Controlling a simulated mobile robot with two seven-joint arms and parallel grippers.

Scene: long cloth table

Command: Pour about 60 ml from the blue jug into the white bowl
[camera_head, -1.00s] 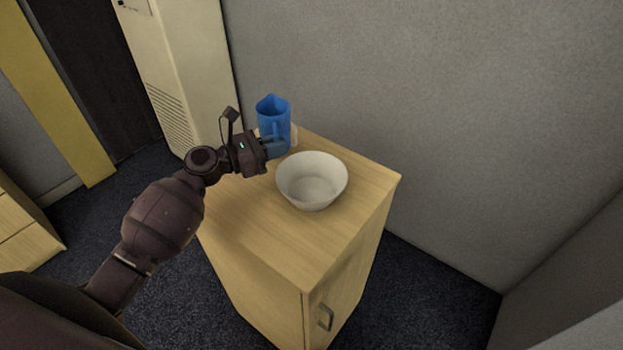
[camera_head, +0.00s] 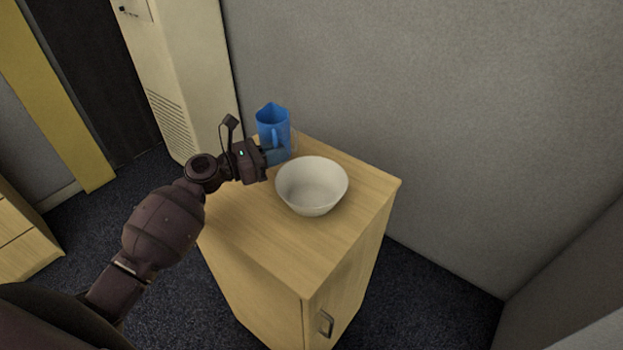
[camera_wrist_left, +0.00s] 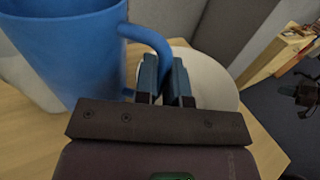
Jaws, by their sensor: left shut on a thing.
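The blue jug (camera_head: 272,123) is upright near the back left of the wooden cabinet top. My left gripper (camera_head: 276,155) is shut on its handle; the handle (camera_wrist_left: 152,42) shows at the fingers (camera_wrist_left: 163,80) in the left wrist view. I cannot tell whether the jug's base touches the top. The jug's contents are hidden. The white bowl (camera_head: 311,187) stands upright to the right of and nearer than the jug, apart from it, and looks empty. In the left wrist view the bowl (camera_wrist_left: 212,80) is partly hidden behind my fingers. My right gripper is not in view.
The cabinet top (camera_head: 285,240) is clear in front of the bowl. A grey wall (camera_head: 430,110) rises close behind it. A pale thing (camera_wrist_left: 22,80) shows beyond the jug in the left wrist view, partly hidden. A tall beige unit (camera_head: 185,75) stands behind left.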

